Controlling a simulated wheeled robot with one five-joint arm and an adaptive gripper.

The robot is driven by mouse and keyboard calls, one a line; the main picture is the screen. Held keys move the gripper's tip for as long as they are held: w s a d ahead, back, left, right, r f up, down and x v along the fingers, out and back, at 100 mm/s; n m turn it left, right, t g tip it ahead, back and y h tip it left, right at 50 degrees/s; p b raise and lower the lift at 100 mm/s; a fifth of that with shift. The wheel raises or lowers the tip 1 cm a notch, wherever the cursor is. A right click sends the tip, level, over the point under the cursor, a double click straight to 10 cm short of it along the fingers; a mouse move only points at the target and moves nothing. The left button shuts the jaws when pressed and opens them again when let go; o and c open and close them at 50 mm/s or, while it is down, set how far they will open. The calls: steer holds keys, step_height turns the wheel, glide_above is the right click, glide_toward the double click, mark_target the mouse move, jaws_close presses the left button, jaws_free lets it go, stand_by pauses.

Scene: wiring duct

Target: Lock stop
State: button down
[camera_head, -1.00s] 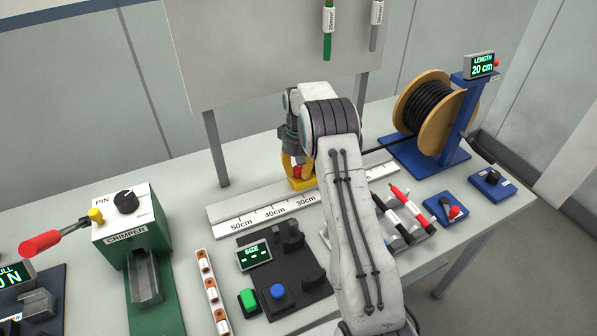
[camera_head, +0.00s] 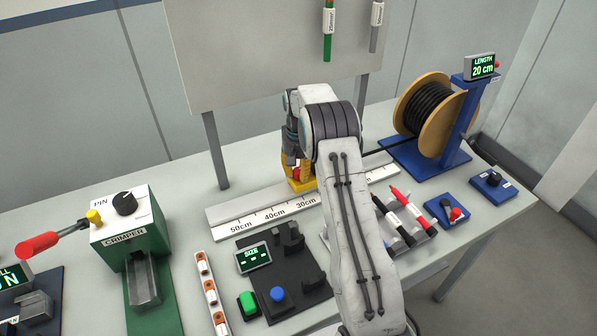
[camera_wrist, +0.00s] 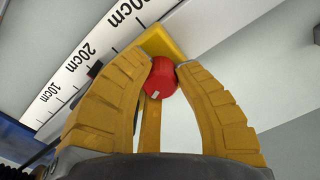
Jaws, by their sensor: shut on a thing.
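The stop is a yellow block (camera_head: 301,185) on the white ruler rail (camera_head: 245,211), near the 30 cm mark in the head view. It carries a red knob (camera_wrist: 163,77), which shows clearly in the wrist view. My gripper (camera_wrist: 165,66) has its yellow fingers closed around the red knob, one on each side. The yellow block (camera_wrist: 163,40) shows just beyond the knob, against the rail (camera_wrist: 92,58). In the head view my gripper (camera_head: 297,172) points down at the stop, and my arm hides part of the rail.
A cable spool (camera_head: 432,108) on a blue stand reads 20 cm at the back right. A crimper (camera_head: 127,236) stands at the left. A black size station (camera_head: 284,267), orange-banded pieces (camera_head: 209,290) and markers (camera_head: 402,208) lie in front of the rail.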

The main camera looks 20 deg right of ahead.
mark_target(299, 169)
steer(key=c, duration=0.9)
jaws_free()
steer(key=shift+w, duration=0.1)
step_height(299, 169, up, 12)
